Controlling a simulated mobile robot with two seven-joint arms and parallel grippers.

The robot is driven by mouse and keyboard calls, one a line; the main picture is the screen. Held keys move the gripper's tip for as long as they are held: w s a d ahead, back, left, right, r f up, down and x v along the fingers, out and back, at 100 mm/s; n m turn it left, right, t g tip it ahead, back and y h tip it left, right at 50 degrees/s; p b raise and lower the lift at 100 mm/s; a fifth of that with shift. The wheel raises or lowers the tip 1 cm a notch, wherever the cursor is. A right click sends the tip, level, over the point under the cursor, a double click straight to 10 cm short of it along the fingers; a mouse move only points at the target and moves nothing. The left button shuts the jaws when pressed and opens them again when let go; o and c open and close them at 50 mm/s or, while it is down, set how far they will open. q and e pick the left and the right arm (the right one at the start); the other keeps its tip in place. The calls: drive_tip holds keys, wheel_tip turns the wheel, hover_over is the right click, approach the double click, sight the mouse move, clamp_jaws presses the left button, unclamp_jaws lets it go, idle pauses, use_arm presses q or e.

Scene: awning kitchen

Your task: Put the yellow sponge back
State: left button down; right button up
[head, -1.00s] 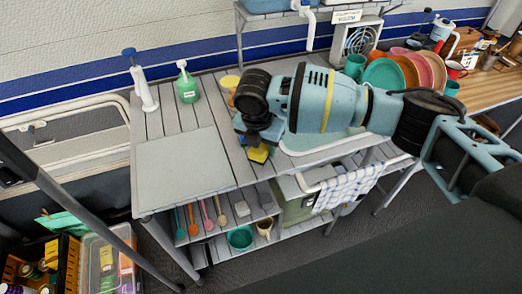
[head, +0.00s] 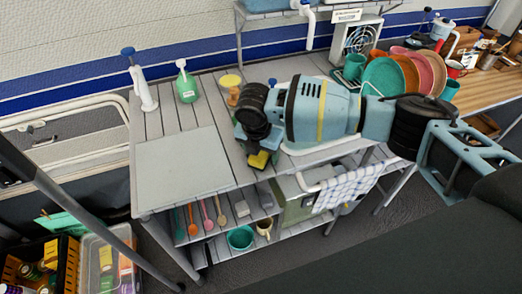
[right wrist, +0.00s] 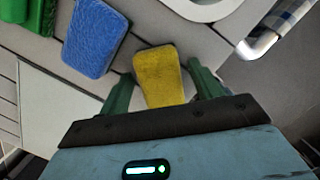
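The yellow sponge (head: 258,160) lies near the front edge of the grey slatted counter, partly hidden by my right gripper in the head view. In the right wrist view the yellow sponge (right wrist: 158,75) sits between the two green fingers of my right gripper (right wrist: 163,88). The fingers stand apart with a narrow gap on each side of the sponge, so the gripper looks open around it. A blue sponge (right wrist: 95,37) lies to its left in that view. My left gripper is not in view.
A grey board (head: 183,165) covers the counter's left part. A green spray bottle (head: 187,84), a white dispenser (head: 142,85) and a yellow-topped jar (head: 230,82) stand behind. Colored plates (head: 385,76) stand at right. A checked towel (head: 347,188) hangs at the front.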

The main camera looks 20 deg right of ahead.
sight(258, 157)
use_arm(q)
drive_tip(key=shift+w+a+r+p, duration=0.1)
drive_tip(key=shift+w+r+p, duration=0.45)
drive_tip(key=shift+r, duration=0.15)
use_arm(e)
wheel_tip(258, 157, up, 12)
drive_tip(key=s+a, duration=0.1)
drive_tip(key=shift+s+a, duration=0.25)
drive_tip(key=shift+s, duration=0.05)
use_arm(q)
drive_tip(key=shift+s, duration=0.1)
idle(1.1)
